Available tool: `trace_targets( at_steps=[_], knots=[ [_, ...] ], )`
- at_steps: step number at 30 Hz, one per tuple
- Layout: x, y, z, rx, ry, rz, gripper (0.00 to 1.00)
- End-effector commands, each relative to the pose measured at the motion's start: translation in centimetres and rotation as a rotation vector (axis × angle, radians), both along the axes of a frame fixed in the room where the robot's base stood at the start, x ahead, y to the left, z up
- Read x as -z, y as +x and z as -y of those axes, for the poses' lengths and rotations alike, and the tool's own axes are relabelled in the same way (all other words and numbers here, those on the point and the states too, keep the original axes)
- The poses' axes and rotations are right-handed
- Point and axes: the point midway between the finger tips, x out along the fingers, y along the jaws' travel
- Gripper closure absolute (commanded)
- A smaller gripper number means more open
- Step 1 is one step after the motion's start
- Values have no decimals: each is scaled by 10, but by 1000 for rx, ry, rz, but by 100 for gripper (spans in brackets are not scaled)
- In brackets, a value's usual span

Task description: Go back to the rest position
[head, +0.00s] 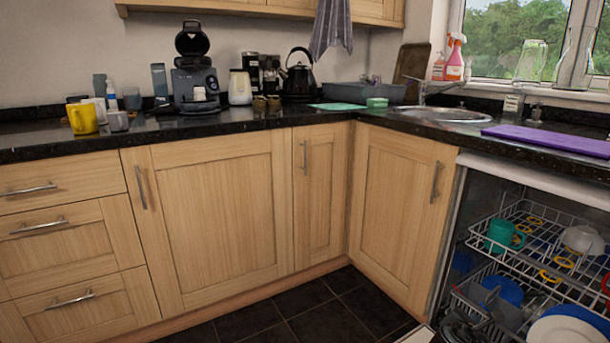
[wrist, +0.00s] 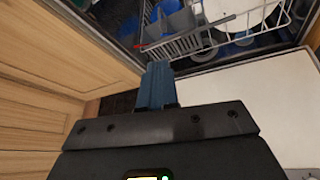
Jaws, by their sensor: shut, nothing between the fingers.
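My gripper (wrist: 157,72) shows in the wrist view, its blue fingers together and empty. It points toward the lower rack (wrist: 205,38) of the open dishwasher, with the fingertips just short of the rack's near edge. A white surface, which looks like the lowered dishwasher door (wrist: 245,100), lies to the right of the fingers. A wooden cupboard front (wrist: 50,60) is close on the left.
The dishwasher's upper rack (head: 535,240) holds a green mug (head: 499,236) and a white bowl (head: 583,240). The lower rack holds blue dishes and a white plate (head: 568,332). The dark tiled floor (head: 300,310) is clear.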

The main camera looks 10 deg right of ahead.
Motion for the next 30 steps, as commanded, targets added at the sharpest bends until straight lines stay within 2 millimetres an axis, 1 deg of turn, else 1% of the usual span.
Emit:
trace_targets(
  at_steps=[1,2,3,5,6,8,9,10,12,14,15,17,18,20,21,23,24,26,27,29,30],
  knots=[
    [23,-15,-31,-19,86,45,100],
    [33,-22,-46,-27,136,77,100],
    [44,-31,-67,-36,202,118,100],
    [60,-48,-96,-44,302,178,100],
    [69,-60,-115,-46,369,216,100],
    [80,-79,-141,-46,468,273,100],
    [86,-93,-158,-42,533,310,100],
    [90,-103,-170,-39,581,337,100],
    [95,-128,-197,-27,694,400,100],
    [97,-151,-218,-13,789,452,100],
    [97,-167,-230,1,850,487,100],
    [95,-191,-247,21,941,537,100],
    [92,-206,-257,36,1001,571,100],
    [87,-230,-270,63,1088,619,100],
    [82,-247,-279,80,1146,651,100],
    [72,-270,-288,110,1228,699,100],
    [65,-286,-294,130,1283,729,100],
    [52,-309,-301,162,1363,776,100],
    [42,-324,-304,182,1415,806,100],
    [26,-345,-308,216,1492,851,100],
    [15,-360,-309,238,1541,879,100]
  ],
)
